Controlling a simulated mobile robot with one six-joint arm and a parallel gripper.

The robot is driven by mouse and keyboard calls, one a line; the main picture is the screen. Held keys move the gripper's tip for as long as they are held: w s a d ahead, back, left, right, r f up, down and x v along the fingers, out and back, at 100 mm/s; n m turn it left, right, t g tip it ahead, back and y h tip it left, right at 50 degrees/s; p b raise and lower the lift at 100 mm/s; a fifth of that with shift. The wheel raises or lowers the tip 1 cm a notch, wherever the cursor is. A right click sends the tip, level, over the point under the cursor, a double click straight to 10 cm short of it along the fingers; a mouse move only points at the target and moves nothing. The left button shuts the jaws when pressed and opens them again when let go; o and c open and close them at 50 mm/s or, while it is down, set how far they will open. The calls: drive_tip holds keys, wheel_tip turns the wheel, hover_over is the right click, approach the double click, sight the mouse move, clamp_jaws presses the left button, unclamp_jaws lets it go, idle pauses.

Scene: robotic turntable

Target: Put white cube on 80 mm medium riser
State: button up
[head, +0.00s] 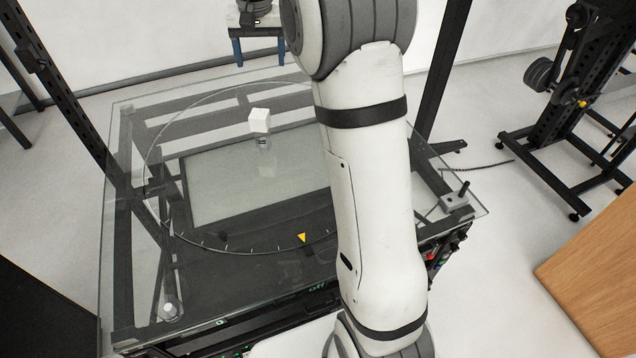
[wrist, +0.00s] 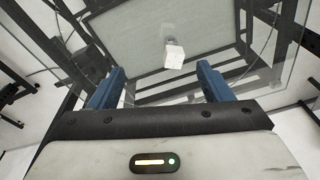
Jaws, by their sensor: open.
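The white cube (head: 260,121) sits on the clear glass turntable (head: 158,185), toward its far side, with a faint reflection below it. It also shows in the wrist view (wrist: 174,57), ahead of and between the blue fingers as seen there. My gripper (head: 259,65) is open and empty, fingers pointing down, above and apart from the cube. In the wrist view my gripper (wrist: 160,82) shows both fingers spread wide. I cannot make out an 80 mm medium riser in either view; my arm hides part of the turntable's right side.
A yellow triangle marker (head: 302,238) lies at the turntable's near edge. A small control box (head: 455,200) stands at the glass top's right corner, and a round knob (head: 168,311) at its near left. Dark upright posts flank the table. Much of the visible glass is clear.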

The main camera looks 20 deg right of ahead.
drive_tip(key=s+n+t, duration=0.1)
drive_tip(key=s+n, duration=0.1)
drive_tip(key=s, duration=1.8)
drive_tip(key=s+f, duration=0.3)
drive_tip(key=s, duration=0.4)
drive_tip(key=s+f+n+t, duration=0.1)
drive_tip(key=s+f, duration=0.2)
drive_tip(key=s, duration=0.4)
drive_tip(key=shift+s+f+n, duration=0.2)
drive_tip(key=shift+f+n, duration=0.1)
